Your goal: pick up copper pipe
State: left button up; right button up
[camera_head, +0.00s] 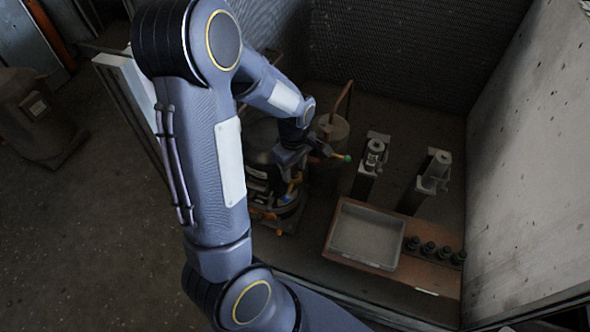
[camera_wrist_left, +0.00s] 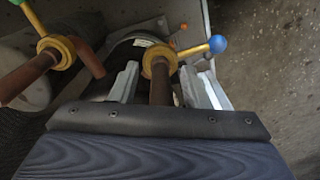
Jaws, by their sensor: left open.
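In the left wrist view a brown copper-coloured pipe (camera_wrist_left: 161,88) with a gold collar and a yellow lever ending in a blue ball (camera_wrist_left: 217,44) stands between the fingers of my left gripper (camera_wrist_left: 166,76). The fingers are apart, one on each side of it; I cannot tell whether either touches. A second similar pipe (camera_wrist_left: 28,77) with a gold collar lies to the left, outside the fingers. In the head view my left gripper (camera_head: 291,165) is over the dark machine, and its fingertips are hard to make out. A bent copper-coloured pipe (camera_head: 341,101) rises behind it. My right gripper is not in view.
A round grey vessel (camera_head: 331,128) stands behind the gripper. A shallow tray (camera_head: 368,212) rests on a brown bench (camera_head: 432,275) with several dark knobs. Two metal stands (camera_head: 371,165) are right of the gripper. A pale wall (camera_head: 535,170) bounds the right side.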

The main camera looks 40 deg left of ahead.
pick_arm(q)
grip_shut()
dwell(0.4)
